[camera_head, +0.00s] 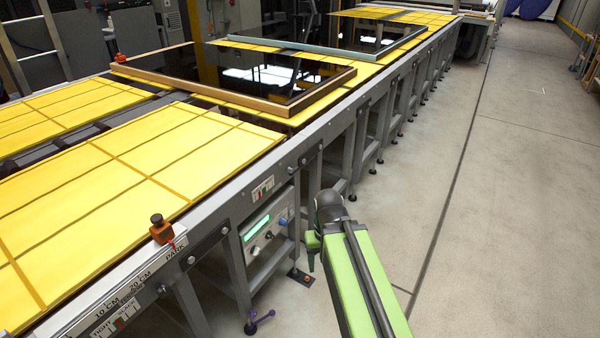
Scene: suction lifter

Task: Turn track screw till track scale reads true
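A small scale plate marked TIGHT and SLACK (120,318), with a red and green band, is on the near rail at the lower left. A similar small plate (262,188) is on the frame further along; its lettering is too small to read. A purple-handled screw (260,320) stands low beside the frame's leg at the bottom. I cannot tell for certain which of these are the track screw and track scale. My green arm reaches up from the bottom right. My gripper (312,248) is at its far end, mostly hidden behind the arm, right of the control box and apart from the purple handle.
A rail strip marked 10 CM, 20 CM and PARK (132,283) carries an orange-brown block (162,230). A control box (266,230) with a lit green display sits under the yellow-topped table (120,160). Framed dark panels (240,78) lie further back. The floor (500,200) at right is clear.

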